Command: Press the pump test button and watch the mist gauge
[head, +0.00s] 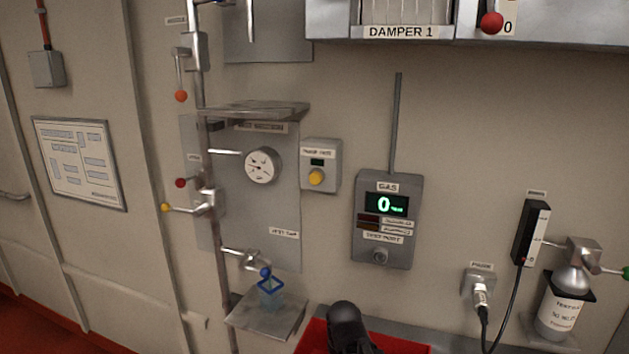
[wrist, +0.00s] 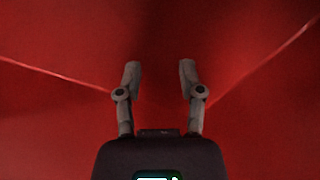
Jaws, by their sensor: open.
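A small grey box with a yellow round button (head: 316,177) and a dark green display is fixed to the wall panel; its label is too blurred to read surely. A round white dial gauge (head: 262,165) with a dark needle sits just left of it. My gripper (wrist: 159,80) is open and empty in the wrist view, over a red surface. In the head view only a dark part of my arm shows at the bottom centre, well below the button box. Neither the button nor the gauge shows in the wrist view.
A grey GAS box (head: 387,222) reading 0 hangs right of the button box. A metal shelf (head: 254,109) juts out above the gauge. Valve pipes stand at left, with a small blue-rimmed cup (head: 270,296) on a lower shelf. A labelled bottle (head: 562,310) stands at right.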

